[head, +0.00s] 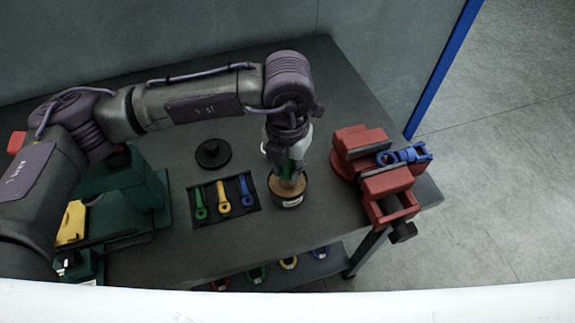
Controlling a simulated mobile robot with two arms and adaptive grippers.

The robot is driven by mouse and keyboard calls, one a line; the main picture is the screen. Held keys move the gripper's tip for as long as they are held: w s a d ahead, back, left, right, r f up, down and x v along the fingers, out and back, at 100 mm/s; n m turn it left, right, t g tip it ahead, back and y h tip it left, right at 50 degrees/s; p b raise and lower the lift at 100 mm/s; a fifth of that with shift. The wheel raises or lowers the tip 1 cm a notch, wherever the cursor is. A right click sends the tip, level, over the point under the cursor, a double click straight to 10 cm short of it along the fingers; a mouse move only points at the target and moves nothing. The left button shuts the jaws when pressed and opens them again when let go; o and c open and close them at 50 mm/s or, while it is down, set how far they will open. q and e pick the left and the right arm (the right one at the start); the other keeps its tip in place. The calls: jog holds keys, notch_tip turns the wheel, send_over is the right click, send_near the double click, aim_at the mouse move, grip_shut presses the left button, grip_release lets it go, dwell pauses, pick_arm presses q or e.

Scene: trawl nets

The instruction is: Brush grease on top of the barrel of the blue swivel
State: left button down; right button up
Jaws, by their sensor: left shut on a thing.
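The blue swivel (421,152) lies sideways in the jaws of the red vise (361,143) at the right of the table, its ends sticking out to the right. My right gripper is not in view.
A dark tray (254,206) holds green, yellow and blue wrench-like tools. A black round stand (213,153) is behind it. A dark green machine (120,200) with a yellow part fills the table's left. Coloured rings lie on a lower shelf. Bare table separates the pot and vise.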

pick_arm(q)
jog(key=shift+f, duration=0.15)
dwell(0.8)
jog(key=shift+s+b, duration=0.1)
jog(key=shift+b, duration=0.2)
dwell(0.3)
jog(key=shift+r+p, duration=1.35)
jog(key=shift+r, duration=2.25)
